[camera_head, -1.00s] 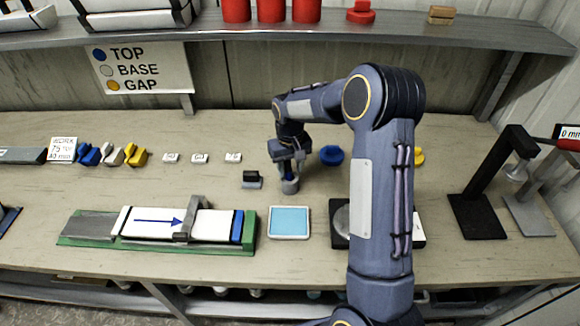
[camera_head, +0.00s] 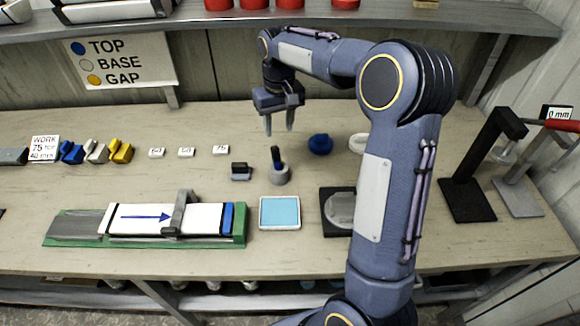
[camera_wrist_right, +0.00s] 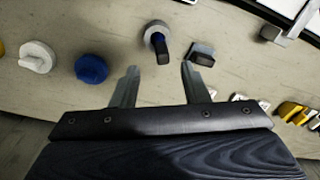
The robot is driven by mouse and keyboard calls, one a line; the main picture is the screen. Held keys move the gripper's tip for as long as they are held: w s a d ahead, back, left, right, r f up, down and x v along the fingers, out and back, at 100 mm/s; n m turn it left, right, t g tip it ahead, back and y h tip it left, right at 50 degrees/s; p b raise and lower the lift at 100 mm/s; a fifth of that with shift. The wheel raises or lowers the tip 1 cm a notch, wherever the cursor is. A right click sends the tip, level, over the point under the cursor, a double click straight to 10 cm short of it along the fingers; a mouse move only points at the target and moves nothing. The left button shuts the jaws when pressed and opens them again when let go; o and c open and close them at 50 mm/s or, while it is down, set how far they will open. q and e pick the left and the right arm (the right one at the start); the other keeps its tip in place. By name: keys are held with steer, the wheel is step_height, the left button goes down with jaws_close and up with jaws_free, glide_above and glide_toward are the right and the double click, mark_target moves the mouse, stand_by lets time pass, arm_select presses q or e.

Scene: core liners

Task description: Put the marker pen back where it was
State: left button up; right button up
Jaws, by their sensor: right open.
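The marker pen (camera_head: 276,155), dark with some blue, stands in a small round grey holder (camera_head: 280,175) on the bench. In the right wrist view the pen (camera_wrist_right: 162,50) shows in its holder (camera_wrist_right: 152,30), beyond my fingertips. My right gripper (camera_head: 280,130) is open and empty, raised above and behind the holder, apart from the pen. Its two fingers also show spread in the right wrist view (camera_wrist_right: 159,70). My left gripper is not in view.
A dark block (camera_head: 241,172) stands just left of the holder, a blue knob (camera_head: 320,144) to its right. A blue-topped tray (camera_head: 280,228) lies in front. A green-based liner rig (camera_head: 60,243) lies front left. A shelf (camera_head: 400,14) runs above the back.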

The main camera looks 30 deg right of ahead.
steer(key=s+a+r+t+y, duration=0.1)
steer(key=s+a+r+t, duration=0.1)
steer(key=s, duration=0.6)
steer(key=s+a+r+t+y, duration=0.1)
steer(key=s+a+r, duration=0.2)
steer(key=s, duration=0.5)
steer(key=s+a+f+t, duration=0.1)
steer(key=s+a+f, duration=0.1)
steer(key=s, duration=0.4)
steer(key=s+a+f+t+y, duration=0.1)
steer(key=s+a+f, duration=0.2)
steer(key=s+a, duration=0.1)
steer(key=shift+s+a+y, duration=0.15)
steer(key=shift+s+y, duration=0.15)
steer(key=shift+s, duration=0.6)
